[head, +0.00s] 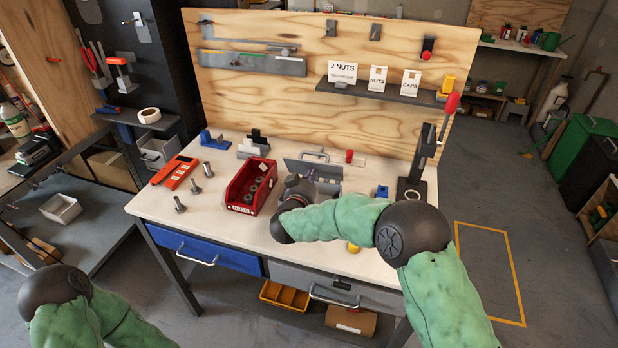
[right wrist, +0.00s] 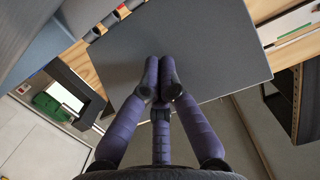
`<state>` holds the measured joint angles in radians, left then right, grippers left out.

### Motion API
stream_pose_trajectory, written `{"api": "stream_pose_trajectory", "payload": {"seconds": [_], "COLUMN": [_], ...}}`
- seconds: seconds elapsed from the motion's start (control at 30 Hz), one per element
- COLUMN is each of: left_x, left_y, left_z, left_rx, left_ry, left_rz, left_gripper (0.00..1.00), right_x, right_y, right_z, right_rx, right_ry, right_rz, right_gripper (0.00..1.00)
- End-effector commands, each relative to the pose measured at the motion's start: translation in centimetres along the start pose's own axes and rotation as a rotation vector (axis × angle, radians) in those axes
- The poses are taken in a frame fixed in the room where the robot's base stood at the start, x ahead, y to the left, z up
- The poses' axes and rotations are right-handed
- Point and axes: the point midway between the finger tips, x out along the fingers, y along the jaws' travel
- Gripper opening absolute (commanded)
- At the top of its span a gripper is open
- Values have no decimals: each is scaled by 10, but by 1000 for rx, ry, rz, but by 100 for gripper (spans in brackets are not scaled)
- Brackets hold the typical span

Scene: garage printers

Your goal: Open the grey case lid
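The grey case (head: 330,188) is on the workbench, mostly hidden behind my right gripper and arm. Its grey lid (head: 327,170) shows as a raised, tilted panel with a handle (head: 313,153) at its far upper edge. In the right wrist view a broad flat grey panel, which looks like the lid (right wrist: 210,50), fills the space beyond my fingers. My right gripper (head: 312,174) is at the lid; in the right wrist view its dark fingertips (right wrist: 160,80) are together, with nothing seen between them. I cannot tell whether they touch the panel. My left gripper is out of view.
A red bin (head: 236,194) with nuts stands left of the case. A black press (head: 418,180) with a red-knobbed lever stands at the right. A shelf (head: 380,91) with signs hangs behind.

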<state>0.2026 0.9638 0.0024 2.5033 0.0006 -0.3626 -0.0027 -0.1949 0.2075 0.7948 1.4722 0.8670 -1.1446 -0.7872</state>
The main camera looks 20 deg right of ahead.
Motion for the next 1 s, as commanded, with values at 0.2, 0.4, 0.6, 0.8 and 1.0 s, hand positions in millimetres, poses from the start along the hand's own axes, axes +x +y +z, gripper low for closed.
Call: {"api": "stream_pose_trajectory", "payload": {"seconds": [0.2, 0.4, 0.6, 0.8, 1.0], "left_x": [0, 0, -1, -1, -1], "left_y": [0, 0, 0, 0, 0], "left_z": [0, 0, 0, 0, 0], "left_rx": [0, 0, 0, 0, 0], "left_ry": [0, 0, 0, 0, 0], "left_rz": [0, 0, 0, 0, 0], "left_gripper": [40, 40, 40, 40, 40], "right_x": [3, 6, 8, 11, 13], "right_y": [0, 0, 0, 0, 0], "right_z": [0, -1, -1, -2, -2], "right_rx": [0, 0, 0, 0, 0], "right_ry": [0, 0, 0, 0, 0], "right_rz": [1, 1, 0, 0, -1], "right_gripper": [0, 0, 0, 0, 0]}}
